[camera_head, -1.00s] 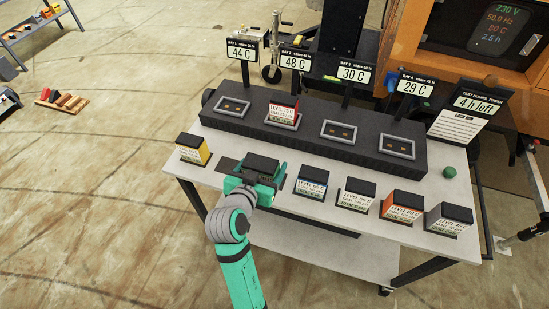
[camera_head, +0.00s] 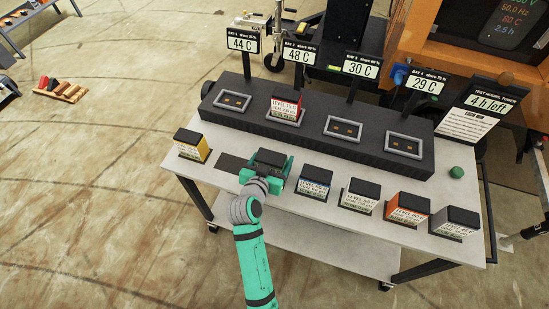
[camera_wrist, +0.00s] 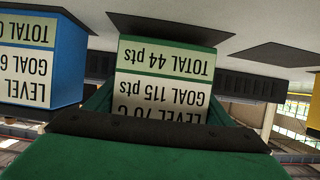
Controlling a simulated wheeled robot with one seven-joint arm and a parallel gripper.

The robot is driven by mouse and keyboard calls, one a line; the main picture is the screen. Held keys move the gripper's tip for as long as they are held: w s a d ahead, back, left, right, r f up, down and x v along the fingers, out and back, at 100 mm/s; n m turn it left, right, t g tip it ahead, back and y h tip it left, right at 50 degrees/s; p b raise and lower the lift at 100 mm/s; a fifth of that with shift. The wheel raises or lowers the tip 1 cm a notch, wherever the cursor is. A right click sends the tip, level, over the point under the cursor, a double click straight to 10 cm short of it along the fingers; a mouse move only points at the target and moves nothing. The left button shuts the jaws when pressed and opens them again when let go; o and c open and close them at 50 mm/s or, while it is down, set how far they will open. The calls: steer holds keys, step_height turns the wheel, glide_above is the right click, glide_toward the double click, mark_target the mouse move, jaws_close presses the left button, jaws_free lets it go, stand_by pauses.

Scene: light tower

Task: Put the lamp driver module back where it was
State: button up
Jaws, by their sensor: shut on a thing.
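My gripper (camera_head: 267,172) is shut on a dark-topped module (camera_head: 271,158) at the front row of the table. In the wrist view the held module (camera_wrist: 165,82) appears upside down, with green sides and a pale label reading LEVEL 70 C, GOAL 115 pts, TOTAL 44 pts. A dark pad (camera_wrist: 165,27) shows at its base; I cannot tell whether the module touches it. The blue module (camera_head: 314,182) stands just right of my gripper. A bare dark pad (camera_head: 231,163) lies just left of it, and the yellow module (camera_head: 191,146) stands farther left.
The black rack (camera_head: 318,132) behind has several framed bays; a red module (camera_head: 285,107) sits in the second. White (camera_head: 360,196), orange (camera_head: 407,209) and grey (camera_head: 455,223) modules stand to the right. A green ball (camera_head: 456,172) lies near the table's right end.

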steer(key=shift+s+a+f, duration=0.1)
steer(key=shift+a+f, duration=0.05)
steer(key=shift+f, duration=0.25)
steer(key=shift+d, duration=0.25)
steer(key=o, duration=1.5)
steer(key=shift+s+f, duration=0.1)
steer(key=shift+f, duration=0.05)
steer(key=shift+a, duration=0.1)
